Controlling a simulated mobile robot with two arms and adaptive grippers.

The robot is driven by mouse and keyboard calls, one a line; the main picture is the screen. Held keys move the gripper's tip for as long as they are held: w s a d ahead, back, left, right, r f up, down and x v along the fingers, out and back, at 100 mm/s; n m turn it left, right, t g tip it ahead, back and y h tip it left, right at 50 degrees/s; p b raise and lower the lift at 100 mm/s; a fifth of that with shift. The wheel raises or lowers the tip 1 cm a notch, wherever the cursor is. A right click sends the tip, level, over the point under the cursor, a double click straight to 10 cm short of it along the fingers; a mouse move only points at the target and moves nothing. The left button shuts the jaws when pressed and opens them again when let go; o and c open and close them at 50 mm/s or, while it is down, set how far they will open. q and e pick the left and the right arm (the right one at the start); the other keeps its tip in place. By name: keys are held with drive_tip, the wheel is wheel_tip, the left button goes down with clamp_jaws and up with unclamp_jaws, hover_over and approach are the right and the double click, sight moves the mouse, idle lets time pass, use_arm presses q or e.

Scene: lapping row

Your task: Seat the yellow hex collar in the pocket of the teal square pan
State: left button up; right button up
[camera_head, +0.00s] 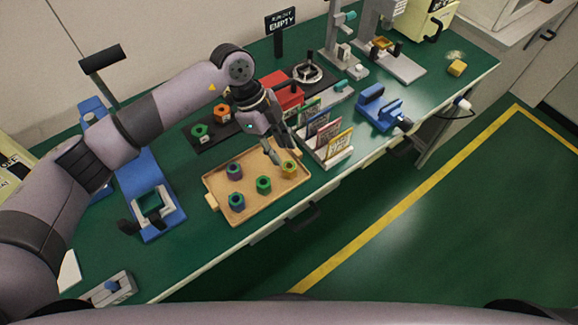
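A yellow hex collar (289,168) stands near the right end of a tan tray (214,183). My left gripper (284,154) reaches down just behind and above this collar. Its two grey fingers look apart, with nothing seen between them; contact with the collar cannot be told. I cannot make out a teal square pan for sure. My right gripper is not in view.
Behind are a dark mat (205,146) with hex pieces and a red box (279,92). A blue vise (379,110) stands further right.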

sight(290, 166)
use_arm(q)
drive_tip(key=shift+x, duration=0.95)
drive_tip(key=p+x, duration=0.1)
drive_tip(key=x, duration=0.3)
drive_tip(key=shift+s+d, duration=0.15)
drive_tip(key=shift+d+f, duration=0.15)
drive_tip(key=shift+f, duration=0.25)
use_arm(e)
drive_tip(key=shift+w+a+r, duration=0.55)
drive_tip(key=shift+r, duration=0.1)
use_arm(q)
drive_tip(key=shift+c, duration=0.3)
clamp_jaws()
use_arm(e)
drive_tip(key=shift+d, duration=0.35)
use_arm(q)
drive_tip(key=shift+r, duration=0.15)
